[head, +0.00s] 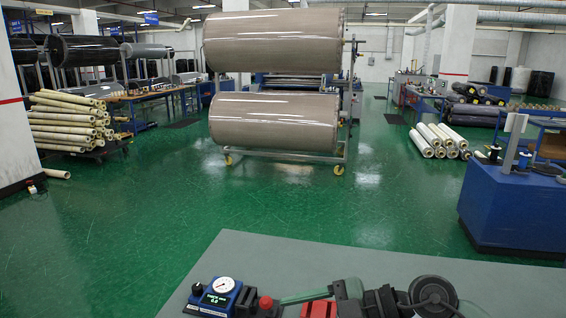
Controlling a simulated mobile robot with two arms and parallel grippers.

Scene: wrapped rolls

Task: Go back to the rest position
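Neither of my grippers shows in the head view, and no arm is clearly visible. Two large wrapped rolls, an upper one (272,41) and a lower one (273,121), lie level on a wheeled metal rack (290,157) in the middle of the room. Both rolls are brownish grey and shiny.
A grey surface (300,262) fills the bottom foreground. On it are a blue device with a dial gauge (218,293) and a dark tool with a round black part (432,292), cut off below. A blue cabinet (512,212) stands right. Green floor (130,230) is clear at left.

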